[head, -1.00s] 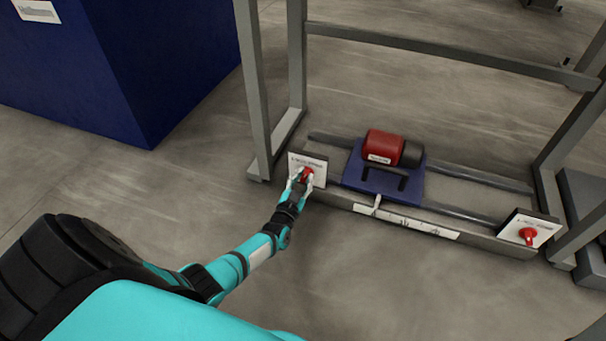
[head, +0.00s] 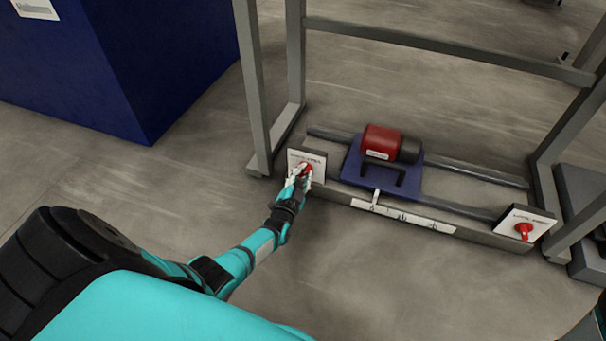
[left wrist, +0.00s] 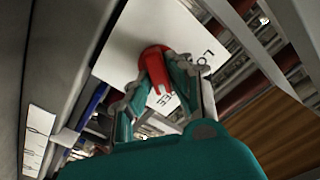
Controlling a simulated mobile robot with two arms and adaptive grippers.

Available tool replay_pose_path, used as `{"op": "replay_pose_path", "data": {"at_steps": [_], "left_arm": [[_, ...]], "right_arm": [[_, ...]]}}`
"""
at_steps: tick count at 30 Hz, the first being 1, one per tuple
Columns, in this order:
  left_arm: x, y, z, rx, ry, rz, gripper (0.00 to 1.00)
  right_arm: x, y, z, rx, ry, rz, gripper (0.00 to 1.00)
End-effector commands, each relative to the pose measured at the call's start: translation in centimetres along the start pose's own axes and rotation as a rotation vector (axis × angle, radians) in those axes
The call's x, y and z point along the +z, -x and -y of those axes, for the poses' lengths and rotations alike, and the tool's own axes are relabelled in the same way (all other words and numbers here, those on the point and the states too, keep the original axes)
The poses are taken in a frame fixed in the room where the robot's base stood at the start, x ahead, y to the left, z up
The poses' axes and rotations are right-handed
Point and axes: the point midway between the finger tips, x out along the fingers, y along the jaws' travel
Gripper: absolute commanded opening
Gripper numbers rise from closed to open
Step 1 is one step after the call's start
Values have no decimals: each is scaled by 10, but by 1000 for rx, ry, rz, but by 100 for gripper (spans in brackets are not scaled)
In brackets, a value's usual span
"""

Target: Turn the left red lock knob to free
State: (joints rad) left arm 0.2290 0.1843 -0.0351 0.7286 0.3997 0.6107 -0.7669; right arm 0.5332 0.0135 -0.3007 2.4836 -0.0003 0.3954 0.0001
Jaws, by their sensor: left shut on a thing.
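The left red lock knob (head: 306,169) sits on a white labelled plate (head: 319,160) at the left end of the rail frame. My left gripper (head: 301,177) is shut on this knob and partly hides it in the head view. In the left wrist view the red knob (left wrist: 153,62) shows between the two fingers, in front of the white plate (left wrist: 130,38). The plate's print is partly covered by the knob and fingers. My right gripper does not show clearly in any view.
A second red knob (head: 524,230) is on the right plate. A blue carriage (head: 361,178) with a red and black motor (head: 383,141) rests on the rails between. Grey posts (head: 256,95) rise close to the left knob. A blue cabinet (head: 150,60) stands at left; the floor in front is clear.

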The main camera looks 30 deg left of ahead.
Motion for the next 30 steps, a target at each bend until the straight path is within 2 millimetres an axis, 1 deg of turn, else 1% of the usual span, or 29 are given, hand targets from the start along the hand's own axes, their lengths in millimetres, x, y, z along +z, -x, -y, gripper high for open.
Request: {"op": "replay_pose_path", "data": {"at_steps": [4,5,9,17,20,23,30], "left_arm": [[0,1,-2,3,-3,0,0],[0,1,-2,4,-3,0,22],[0,0,-1,3,-2,0,40],[0,1,0,2,-1,0,40],[1,6,-1,2,1,1,40],[1,17,-2,4,1,2,40],[1,54,-1,3,0,1,40]], "right_arm": [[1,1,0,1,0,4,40],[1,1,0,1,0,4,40],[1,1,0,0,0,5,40],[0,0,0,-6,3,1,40],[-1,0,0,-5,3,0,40],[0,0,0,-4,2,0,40],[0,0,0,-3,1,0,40]]}}
